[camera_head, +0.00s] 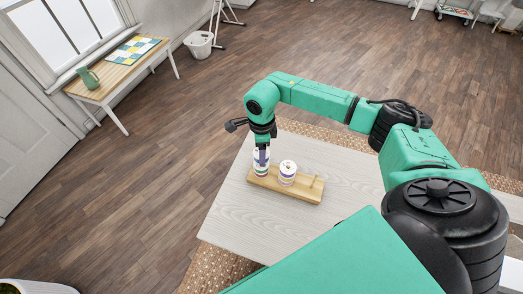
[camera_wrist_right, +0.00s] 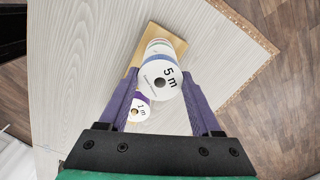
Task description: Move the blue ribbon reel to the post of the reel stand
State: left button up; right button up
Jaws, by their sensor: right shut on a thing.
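The wooden reel stand (camera_head: 298,191) lies on the pale table and also shows in the wrist view (camera_wrist_right: 184,43). A bare post (camera_head: 314,181) stands at its right end in the head view. My right gripper (camera_head: 262,157) points down at the left stack of reels, its purple fingers shut on the blue ribbon reel (camera_wrist_right: 160,80). That reel has a white face marked "5 m" and a blue band at its edge. Whether it touches the reels below is hard to tell. My left gripper is not in view.
The left stack (camera_head: 261,172) shows striped edges under the gripper. A second stack (camera_head: 287,174) stands at the stand's middle; a "1 m" reel with purple ribbon (camera_wrist_right: 139,108) shows in the wrist view. The table (camera_head: 246,223) is otherwise clear around the stand.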

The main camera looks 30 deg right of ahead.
jog(key=shift+f+b, duration=0.9)
jog(key=shift+f, duration=0.25)
jog(key=o, duration=1.4)
notch_tip(320, 180, up, 15)
jog(key=b, duration=0.3)
jog(key=shift+f, duration=0.15)
